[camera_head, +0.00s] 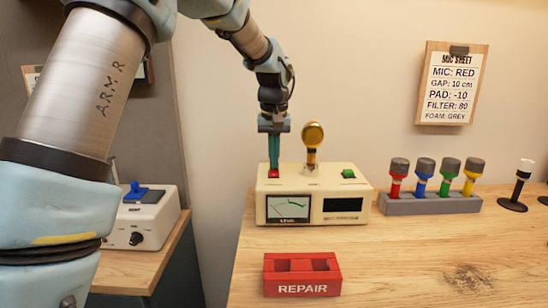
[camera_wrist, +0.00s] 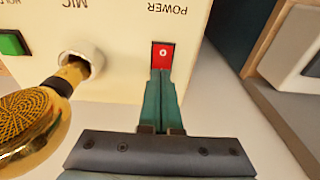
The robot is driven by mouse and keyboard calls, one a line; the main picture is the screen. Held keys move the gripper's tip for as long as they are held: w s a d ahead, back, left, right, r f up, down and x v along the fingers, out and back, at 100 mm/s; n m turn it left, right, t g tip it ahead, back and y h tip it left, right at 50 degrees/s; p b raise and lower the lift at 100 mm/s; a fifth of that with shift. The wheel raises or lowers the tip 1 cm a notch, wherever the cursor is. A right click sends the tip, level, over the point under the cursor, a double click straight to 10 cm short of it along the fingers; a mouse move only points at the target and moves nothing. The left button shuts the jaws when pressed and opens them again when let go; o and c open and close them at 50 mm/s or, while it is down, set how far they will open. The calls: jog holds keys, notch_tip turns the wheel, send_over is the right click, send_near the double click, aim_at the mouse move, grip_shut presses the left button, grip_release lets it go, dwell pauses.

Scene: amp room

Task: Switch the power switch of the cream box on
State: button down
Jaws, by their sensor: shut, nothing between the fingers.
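The cream box (camera_head: 345,194) stands on the wooden table, with a meter and a dark display on its front. Its red power switch (camera_head: 273,174) is on the top at the left. In the wrist view the red switch (camera_wrist: 162,56), marked with a white O, sits by the POWER label on the cream top (camera_wrist: 115,45). My gripper (camera_head: 274,164) is shut and empty, pointing down at the switch. In the wrist view its fingertips (camera_wrist: 161,73) are at the switch's near edge; I cannot tell whether they touch it.
A gold microphone (camera_head: 313,134) stands in the MIC socket close beside my gripper. A green button (camera_head: 348,173) is at the box's right. A red REPAIR tray (camera_head: 302,285) stands in front, and a grey rack (camera_head: 430,206) of coloured microphones stands right. A white device (camera_head: 148,222) is left.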

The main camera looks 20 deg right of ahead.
aim_at(274, 176)
jog(key=shift+f, duration=0.1)
jog(key=shift+w+f, duration=0.1)
jog(key=shift+f, duration=0.2)
jog(key=shift+r, duration=0.1)
jog(key=shift+s+a+r, duration=0.2)
jog(key=shift+s+a, duration=0.15)
jog(key=shift+s, duration=0.4)
jog(key=shift+r+p, duration=0.5)
jog(key=shift+r, duration=0.1)
notch_tip(274, 176, up, 13)
jog(key=s, duration=0.1)
jog(key=shift+s+a+f, duration=0.15)
jog(key=shift+s+a, duration=0.1)
jog(key=shift+a, duration=0.05)
